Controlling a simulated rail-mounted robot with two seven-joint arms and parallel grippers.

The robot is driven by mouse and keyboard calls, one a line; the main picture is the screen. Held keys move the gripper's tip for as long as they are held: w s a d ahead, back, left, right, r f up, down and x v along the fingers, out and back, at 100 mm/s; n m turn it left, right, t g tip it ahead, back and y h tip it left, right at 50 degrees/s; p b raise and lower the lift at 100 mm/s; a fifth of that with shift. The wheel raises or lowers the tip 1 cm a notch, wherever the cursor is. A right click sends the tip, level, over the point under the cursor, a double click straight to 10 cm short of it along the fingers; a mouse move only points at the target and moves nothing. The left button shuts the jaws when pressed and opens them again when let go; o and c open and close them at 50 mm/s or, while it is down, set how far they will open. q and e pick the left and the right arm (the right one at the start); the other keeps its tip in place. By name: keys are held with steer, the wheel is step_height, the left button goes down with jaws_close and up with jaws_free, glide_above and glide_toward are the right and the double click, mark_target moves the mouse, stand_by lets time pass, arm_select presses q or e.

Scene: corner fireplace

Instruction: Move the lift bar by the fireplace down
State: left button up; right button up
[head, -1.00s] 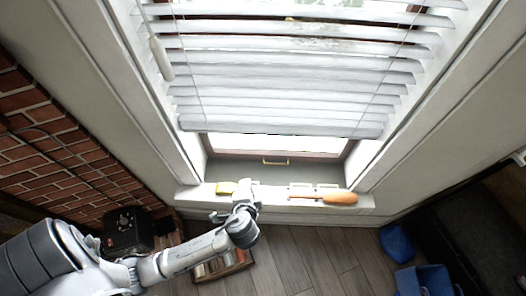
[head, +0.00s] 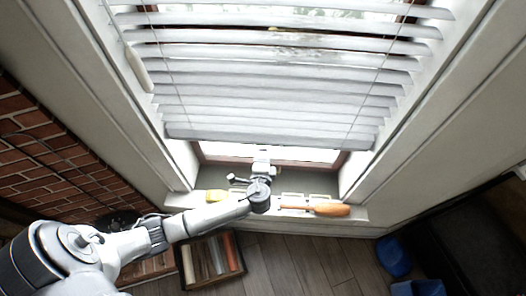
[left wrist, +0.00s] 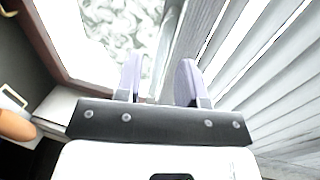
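The lift bar (head: 290,139) is the pale bottom rail of the white blinds, hanging level above the sill with a strip of window showing below it. In the left wrist view the lift bar (left wrist: 196,32) runs down toward the space between the fingers. My left gripper (head: 262,163) is just below the middle of the bar. In the left wrist view the left gripper's (left wrist: 159,75) two pale fingers are apart, with nothing visibly clamped. Whether they touch the bar is not clear. My right gripper is not in view.
A white wand (head: 139,68) hangs at the blinds' left. A brick wall (head: 50,160) is at left. A crate (head: 184,272) and blue bins (head: 393,257) stand on the floor.

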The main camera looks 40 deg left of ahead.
arm_select(q)
steer(key=shift+x, duration=1.3)
jaws_close()
